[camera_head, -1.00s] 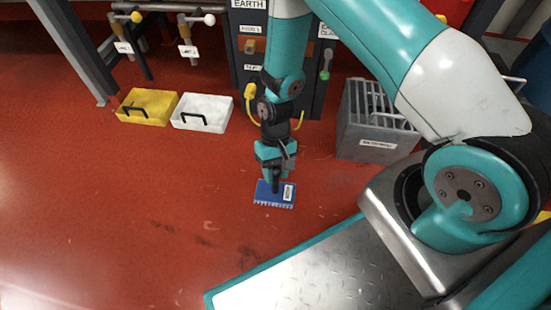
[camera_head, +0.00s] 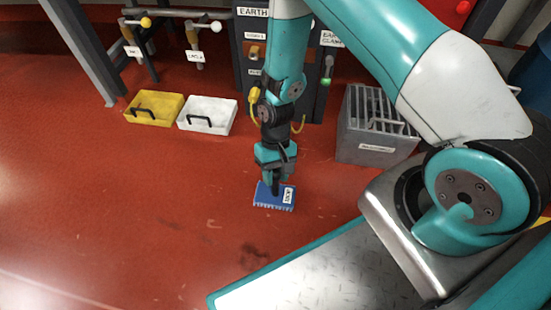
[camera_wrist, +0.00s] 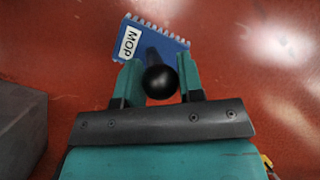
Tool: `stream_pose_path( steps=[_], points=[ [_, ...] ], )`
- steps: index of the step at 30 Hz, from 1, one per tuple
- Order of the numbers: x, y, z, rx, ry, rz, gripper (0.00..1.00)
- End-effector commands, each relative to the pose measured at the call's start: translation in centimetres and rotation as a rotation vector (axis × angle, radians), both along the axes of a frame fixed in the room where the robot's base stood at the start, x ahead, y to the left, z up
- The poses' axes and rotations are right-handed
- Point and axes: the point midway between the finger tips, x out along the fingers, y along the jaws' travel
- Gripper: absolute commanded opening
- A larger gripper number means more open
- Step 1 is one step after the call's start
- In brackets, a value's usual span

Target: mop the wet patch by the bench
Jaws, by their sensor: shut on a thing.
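My gripper (camera_head: 275,168) points down and is shut on the dark round-topped handle of the blue mop (camera_head: 265,197). The mop has a flat blue head with a fringed edge and a white label. In the wrist view the label on the mop (camera_wrist: 165,40) reads MOP, and my gripper (camera_wrist: 156,82) has its two teal fingers on either side of the black handle knob. The mop is at or just above the red floor; I cannot tell if it touches. I cannot make out a clear wet patch; dark smudges (camera_head: 253,255) show on the floor near my base.
A yellow tray (camera_head: 133,121) and a white tray (camera_head: 231,129) stand on the floor at the back left. A grey slatted bin (camera_head: 360,148) stands to the right of the mop. A dark cabinet marked EARTH (camera_head: 245,40) is behind. The floor (camera_head: 100,210) at left is open.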

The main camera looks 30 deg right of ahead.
Motion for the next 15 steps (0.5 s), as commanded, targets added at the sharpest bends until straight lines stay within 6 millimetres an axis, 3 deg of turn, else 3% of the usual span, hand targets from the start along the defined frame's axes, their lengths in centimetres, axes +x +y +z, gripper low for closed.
stream_pose_path(
  steps=[1, 15],
  points=[
    [0.0, 0.1, 1.0, 0.000, 0.000, 0.002, 0.13],
    [0.0, -0.1, 5.0, 0.000, 0.000, -0.002, 0.13]
  ],
)
